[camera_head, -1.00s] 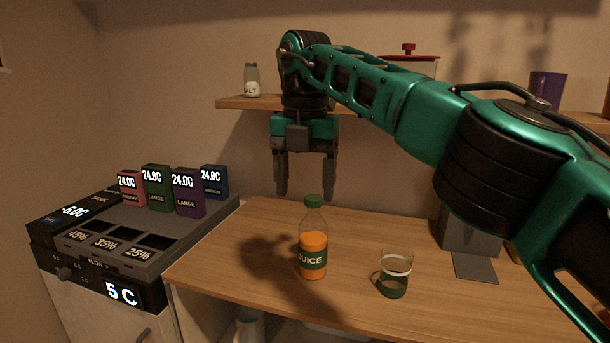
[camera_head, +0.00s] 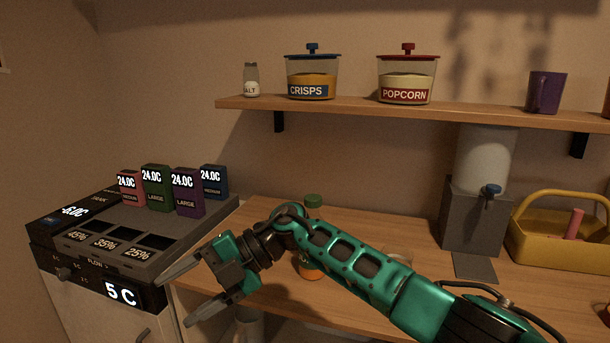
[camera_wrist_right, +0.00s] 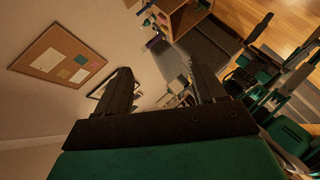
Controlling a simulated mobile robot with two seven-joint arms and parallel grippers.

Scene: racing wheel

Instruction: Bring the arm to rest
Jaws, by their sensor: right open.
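My right arm, green and black, comes in from the lower right of the head view and reaches low across the front of the wooden counter (camera_head: 262,213). My right gripper (camera_head: 177,295) is open and empty, its two fingers pointing left in front of the black appliance. In the right wrist view the gripper (camera_wrist_right: 160,85) shows both fingers spread with nothing between them. The arm partly hides the juice bottle (camera_head: 313,271) and almost all of the glass (camera_head: 398,254) on the counter. My left gripper is not in view.
The black appliance (camera_head: 143,233) with several coloured boxes stands at the left. A shelf (camera_head: 380,109) above holds a crisps jar (camera_head: 312,78), a popcorn jar (camera_head: 406,82), a salt shaker (camera_head: 251,80) and a purple mug (camera_head: 545,92). A dispenser (camera_head: 472,222) and yellow basket (camera_head: 560,238) stand right.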

